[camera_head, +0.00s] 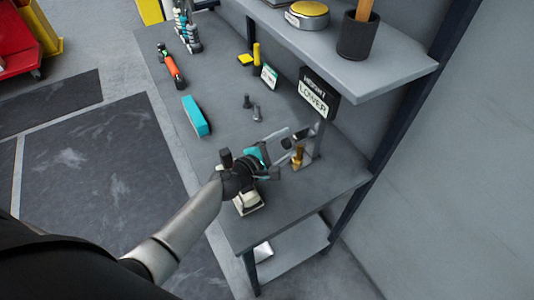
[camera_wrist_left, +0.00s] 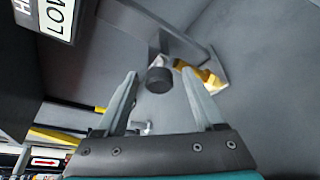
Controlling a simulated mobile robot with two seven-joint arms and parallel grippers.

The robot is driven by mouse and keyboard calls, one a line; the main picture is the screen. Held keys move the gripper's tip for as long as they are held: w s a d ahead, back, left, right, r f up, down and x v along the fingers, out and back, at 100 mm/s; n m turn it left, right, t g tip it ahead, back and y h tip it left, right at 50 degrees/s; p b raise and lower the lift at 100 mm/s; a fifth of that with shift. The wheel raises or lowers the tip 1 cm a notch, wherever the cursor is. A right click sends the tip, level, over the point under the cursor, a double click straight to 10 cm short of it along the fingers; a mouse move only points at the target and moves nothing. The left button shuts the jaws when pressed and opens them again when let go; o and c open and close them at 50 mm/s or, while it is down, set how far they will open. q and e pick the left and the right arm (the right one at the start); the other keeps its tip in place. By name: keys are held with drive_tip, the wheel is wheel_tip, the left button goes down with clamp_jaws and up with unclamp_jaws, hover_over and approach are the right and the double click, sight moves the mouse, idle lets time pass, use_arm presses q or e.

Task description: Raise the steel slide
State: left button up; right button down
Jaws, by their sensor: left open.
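The steel slide seems to be the grey metal piece (camera_wrist_left: 164,42) with a dark round knob (camera_wrist_left: 159,80) on its end, in the left wrist view. In the head view the fixture stands at the right rear of the bench, below a sign (camera_head: 319,98) reading "LOWER", with a brass-coloured part (camera_head: 298,155) at its foot. My left gripper (camera_head: 288,138) is open in front of the fixture. In the left wrist view its fingertips (camera_wrist_left: 162,77) lie on either side of the knob, with visible gaps. I cannot tell whether the knob is between them in depth. My right gripper is not in view.
The grey bench (camera_head: 222,92) holds a teal block (camera_head: 195,116), an orange-and-black tool (camera_head: 171,68) and two dark bolts (camera_head: 252,107). A shelf (camera_head: 345,72) overhangs its back with a dark cup (camera_head: 357,37). The bench's middle is mostly clear.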

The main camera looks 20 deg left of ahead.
use_arm(q)
drive_tip(key=v, duration=1.3)
drive_tip(key=shift+s+f, duration=0.1)
drive_tip(key=shift+b+v, duration=0.35)
drive_tip(key=shift+v, duration=0.45)
